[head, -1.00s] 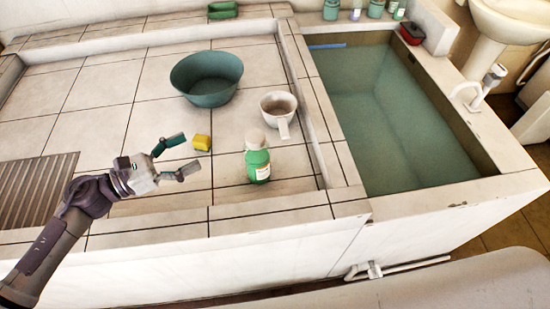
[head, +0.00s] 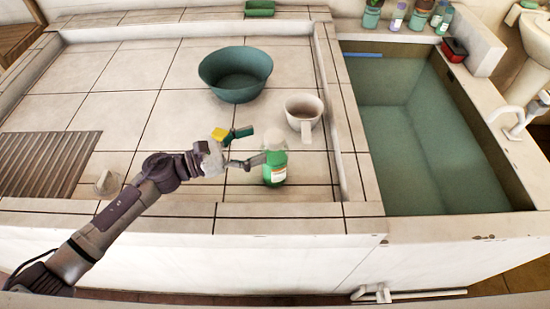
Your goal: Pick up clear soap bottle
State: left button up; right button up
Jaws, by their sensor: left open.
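A soap bottle (head: 274,168) with green contents, a pale label and a whitish cap stands upright on the tiles near the front ledge. My left gripper (head: 253,146) is open, with its fingers pointing right toward the bottle. The lower finger reaches the bottle's left side in the picture; I cannot tell whether it touches. The upper finger is to the upper left of the cap. Nothing shows between the fingers. My right gripper is not in view.
A white dipper (head: 303,108) stands just behind the bottle, and a green basin (head: 236,80) is farther back. A yellow sponge (head: 218,134) is partly hidden by my gripper. A water-filled tub (head: 420,150) lies right, with several bottles (head: 396,18) behind it.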

aim_at(275, 136)
pick_arm(q)
jog(key=p+x, duration=0.2)
jog(key=x, duration=0.3)
jog(key=shift+s+r, duration=0.1)
jog(key=shift+d, duration=0.35)
jog(key=shift+a, duration=0.1)
jog(key=shift+c, duration=0.3)
jog(key=c, duration=0.8)
grip_shut()
